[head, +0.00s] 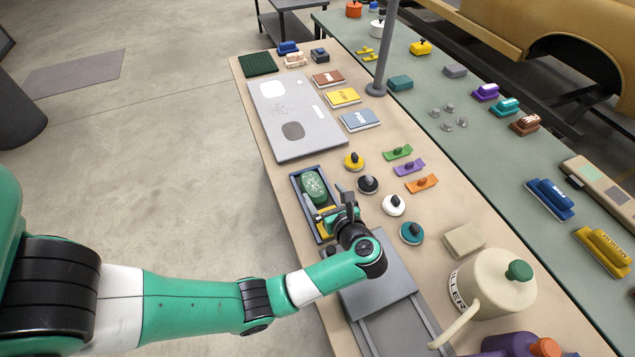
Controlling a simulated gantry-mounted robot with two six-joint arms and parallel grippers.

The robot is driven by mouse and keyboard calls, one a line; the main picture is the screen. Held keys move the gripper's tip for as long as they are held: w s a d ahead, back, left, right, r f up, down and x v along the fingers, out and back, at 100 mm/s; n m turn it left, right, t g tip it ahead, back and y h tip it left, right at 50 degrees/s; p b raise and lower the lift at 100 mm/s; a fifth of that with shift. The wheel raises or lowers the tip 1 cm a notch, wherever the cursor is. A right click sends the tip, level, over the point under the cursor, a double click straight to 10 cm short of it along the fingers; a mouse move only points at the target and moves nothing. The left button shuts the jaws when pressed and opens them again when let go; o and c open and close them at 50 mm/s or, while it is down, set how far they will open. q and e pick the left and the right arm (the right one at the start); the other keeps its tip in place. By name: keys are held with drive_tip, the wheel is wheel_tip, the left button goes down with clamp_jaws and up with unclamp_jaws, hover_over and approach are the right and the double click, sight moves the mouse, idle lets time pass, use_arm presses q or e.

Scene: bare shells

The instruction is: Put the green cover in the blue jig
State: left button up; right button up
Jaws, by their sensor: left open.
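A narrow dark blue-grey tray (299,205) lies near the left edge of the beige table; it may be the blue jig, but I cannot be sure. A speckled green rounded piece (313,186) sits in its far end, with a yellow piece (322,213) nearer me. A small curved green piece with a dark knob (398,152) lies right of the tray; I cannot tell which green piece is the cover. My left gripper (339,207) is open over the tray's near right side, close to the yellow piece. It hides part of the tray. My right gripper is out of view.
Purple (409,168) and orange (421,184) curved pieces and several round knobbed pads stand right of the tray. A grey panel (287,112) lies beyond it. A cream can (492,286) stands at the near right. A grey post (384,50) rises from the table.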

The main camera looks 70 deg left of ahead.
use_arm(q)
drive_tip(key=v, duration=0.5)
drive_tip(key=shift+d+r, duration=0.1)
drive_tip(key=shift+d, duration=0.15)
